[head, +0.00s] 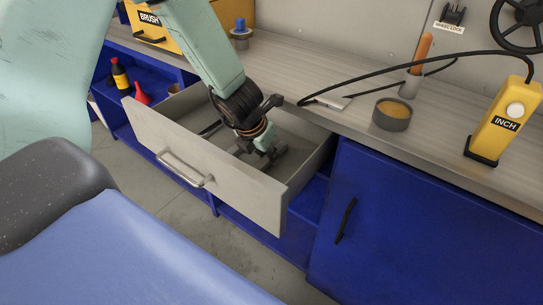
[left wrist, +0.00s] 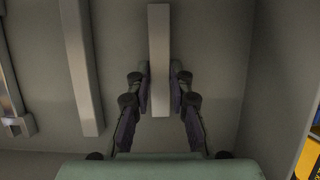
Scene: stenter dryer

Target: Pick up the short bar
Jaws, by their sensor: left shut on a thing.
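The short bar (left wrist: 159,45) is a light grey flat bar in the left wrist view. It lies lengthwise between the fingers of my left gripper (left wrist: 160,85), which is shut on it. In the head view my left gripper (head: 268,155) reaches down inside the open grey drawer (head: 225,168), and the bar is largely hidden there. I cannot tell whether the bar touches the drawer floor. My right gripper is not in view.
A longer grey bar (left wrist: 82,65) lies left of the held one, and a metal tool (left wrist: 12,100) lies at the far left. Drawer walls stand close around the gripper. The worktop above holds a round tin (head: 392,115) and a yellow INCH pendant (head: 503,120).

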